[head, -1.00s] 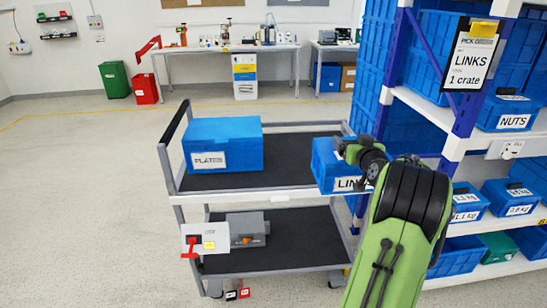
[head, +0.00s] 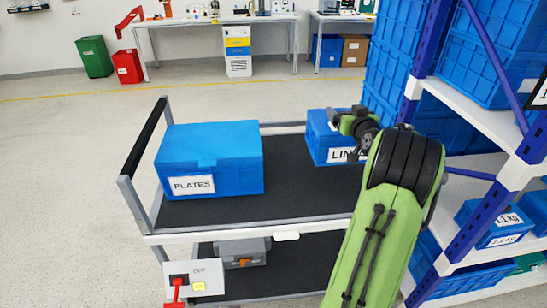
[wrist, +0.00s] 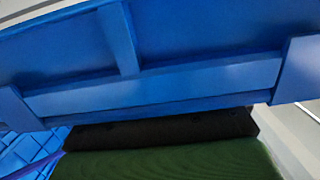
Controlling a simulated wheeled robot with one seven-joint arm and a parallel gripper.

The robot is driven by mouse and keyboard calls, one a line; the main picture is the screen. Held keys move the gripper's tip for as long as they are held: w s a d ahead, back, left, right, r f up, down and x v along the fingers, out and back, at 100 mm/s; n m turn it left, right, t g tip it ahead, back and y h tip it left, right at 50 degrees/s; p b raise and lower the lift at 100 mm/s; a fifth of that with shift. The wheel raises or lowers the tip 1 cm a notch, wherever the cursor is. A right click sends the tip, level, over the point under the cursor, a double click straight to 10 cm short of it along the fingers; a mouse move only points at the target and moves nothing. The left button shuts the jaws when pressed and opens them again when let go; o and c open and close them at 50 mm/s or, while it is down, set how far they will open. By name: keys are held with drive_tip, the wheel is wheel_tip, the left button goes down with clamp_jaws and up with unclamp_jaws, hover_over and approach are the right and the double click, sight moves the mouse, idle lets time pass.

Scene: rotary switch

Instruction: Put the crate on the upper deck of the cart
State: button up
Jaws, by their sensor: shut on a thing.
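The blue crate labelled LINKS (head: 322,139) is at the right end of the cart in the head view. My gripper (head: 350,122) is shut on it at its upper right side. The crate's blue wall and rim (wrist: 150,80) fill the wrist view, with a dark finger (wrist: 160,130) against it. The cart's upper deck (head: 285,185) is a dark mat in a grey frame. The crate appears over the far right part of this deck; I cannot tell whether it touches the mat. My green arm covers the deck's right front corner.
A larger blue crate labelled PLATES (head: 208,160) stands on the left of the upper deck. The lower deck holds a grey box (head: 243,252). A switch panel with a red lever (head: 193,280) is at the cart's front left. A shelf rack (head: 510,165) stands close on the right.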

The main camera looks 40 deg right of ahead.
drive_tip(key=shift+w+d, duration=0.1)
drive_tip(key=shift+w, duration=0.05)
wheel_tip(320, 180, down, 10)
drive_tip(key=b, duration=0.3)
drive_tip(key=o, duration=1.7)
drive_tip(key=shift+r, duration=0.1)
drive_tip(key=shift+c, duration=0.2)
drive_tip(key=b+v, duration=0.1)
drive_tip(key=v, duration=1.1)
drive_tip(key=w+a+r+n+y, duration=0.1)
drive_tip(key=w+a+n+y, duration=0.5)
drive_tip(key=a, duration=0.7)
drive_tip(key=a+g+y, duration=0.3)
drive_tip(key=a, duration=1.4)
drive_tip(key=s+a+g, duration=0.2)
drive_tip(key=s+a, duration=0.3)
drive_tip(key=s, duration=0.4)
drive_tip(key=s+a+f+g, duration=0.1)
drive_tip(key=s+a+g, duration=0.2)
drive_tip(key=s, duration=0.6)
drive_tip(key=a, duration=0.2)
drive_tip(key=shift+s+a+h, duration=0.3)
drive_tip(key=shift+s, duration=0.05)
